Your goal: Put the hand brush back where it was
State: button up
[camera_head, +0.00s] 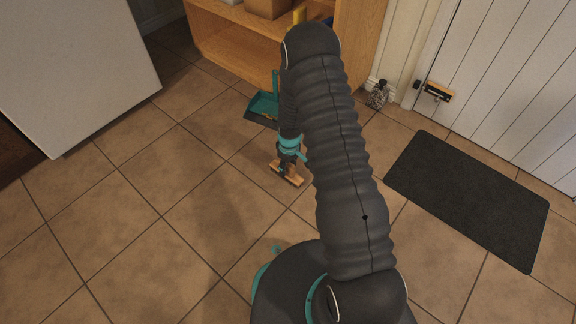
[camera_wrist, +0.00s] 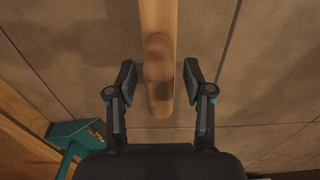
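The hand brush shows as a long wooden handle (camera_wrist: 158,40) running up the middle of the wrist view, with a rounded near end. Its bristles are not visible there. In the head view a small light-wood part of the brush (camera_head: 289,178) shows by the floor, just beyond my gripper (camera_head: 288,163). In the wrist view my gripper (camera_wrist: 159,82) is open, with one finger on each side of the handle. A narrow gap shows on both sides, so the fingers do not appear to touch it. My arm hides part of the head view.
A teal dustpan (camera_head: 264,106) stands on the tiles by the wooden shelf (camera_head: 233,40); the dustpan also shows in the wrist view (camera_wrist: 78,134). A dark mat (camera_head: 468,195) lies right, before a white door (camera_head: 520,75). A patterned object (camera_head: 377,95) stands by the wall. Floor at left is clear.

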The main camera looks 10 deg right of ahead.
jog(key=s+r+m+t+p, duration=0.1)
jog(key=s+r, duration=0.2)
jog(key=r, duration=1)
jog(key=s+r+m+t, duration=0.1)
jog(key=s+r, duration=0.2)
jog(key=r, duration=1.1)
jog(key=s+r+m+p, duration=0.1)
jog(key=s+r, duration=0.2)
jog(key=r, duration=1)
jog(key=s+r+m+t, duration=0.1)
jog(key=s+r+m, duration=0.1)
jog(key=s+r, duration=0.4)
jog(key=s+r+m+t, duration=0.2)
jog(key=s+r, duration=0.4)
jog(key=s, duration=0.9)
jog(key=shift+a, duration=0.2)
